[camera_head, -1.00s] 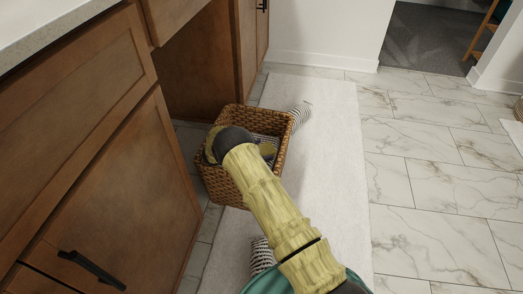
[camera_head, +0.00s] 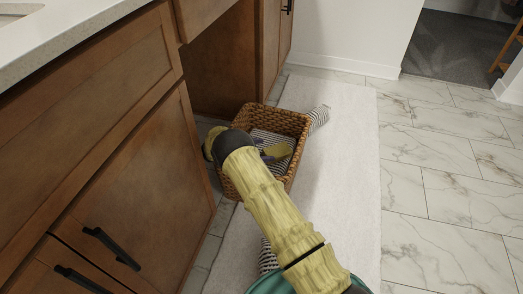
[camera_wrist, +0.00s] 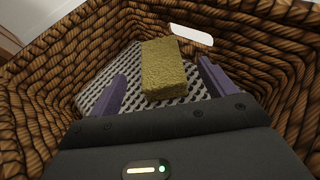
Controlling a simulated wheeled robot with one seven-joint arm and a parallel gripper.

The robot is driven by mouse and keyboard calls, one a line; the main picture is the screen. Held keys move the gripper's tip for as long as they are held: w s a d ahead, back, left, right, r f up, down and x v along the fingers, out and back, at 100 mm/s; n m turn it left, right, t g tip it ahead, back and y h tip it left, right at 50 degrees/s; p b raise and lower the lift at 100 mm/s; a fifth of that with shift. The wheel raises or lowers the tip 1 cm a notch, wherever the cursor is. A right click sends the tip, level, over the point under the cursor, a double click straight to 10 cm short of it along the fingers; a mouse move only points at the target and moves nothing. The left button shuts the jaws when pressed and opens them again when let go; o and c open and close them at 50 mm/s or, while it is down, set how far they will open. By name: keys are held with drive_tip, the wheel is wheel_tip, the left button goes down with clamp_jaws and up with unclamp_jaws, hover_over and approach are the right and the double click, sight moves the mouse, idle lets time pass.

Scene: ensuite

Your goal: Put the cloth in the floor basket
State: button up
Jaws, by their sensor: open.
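The brown wicker basket (camera_head: 292,118) stands on the floor beside the cabinet, partly on the white mat. A black-and-white patterned cloth (camera_head: 276,140) lies inside it; the wrist view shows it spread over the bottom (camera_wrist: 130,70). My gripper (camera_head: 274,155) reaches over the near rim into the basket. In the wrist view my gripper (camera_wrist: 160,85) has its two purple fingers wide apart. A yellow-olive block (camera_wrist: 164,70) shows between and beyond them, over the cloth; I cannot tell whether it touches the fingers. My arm hides the basket's near left side.
Brown cabinets (camera_head: 130,160) with black handles stand close on the left. The marble-tiled floor (camera_head: 440,200) on the right is clear.

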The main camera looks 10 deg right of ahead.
drive_tip(key=s+d+r+m+y, duration=0.1)
drive_tip(key=s+r+m+y, duration=0.3)
drive_tip(key=s+r+m, duration=0.3)
drive_tip(key=s+d+r+m+y, duration=0.1)
drive_tip(key=s+r+m+y, duration=0.3)
drive_tip(key=s, duration=1.1)
drive_tip(key=s+d+r+m+g+y, duration=0.1)
drive_tip(key=s+d+r+m+y, duration=0.1)
drive_tip(key=s+r+m+y, duration=0.3)
drive_tip(key=s+r+m, duration=0.4)
drive_tip(key=s+m, duration=0.1)
drive_tip(key=s, duration=0.1)
drive_tip(key=shift+s+r, duration=0.3)
drive_tip(key=shift+r, duration=0.05)
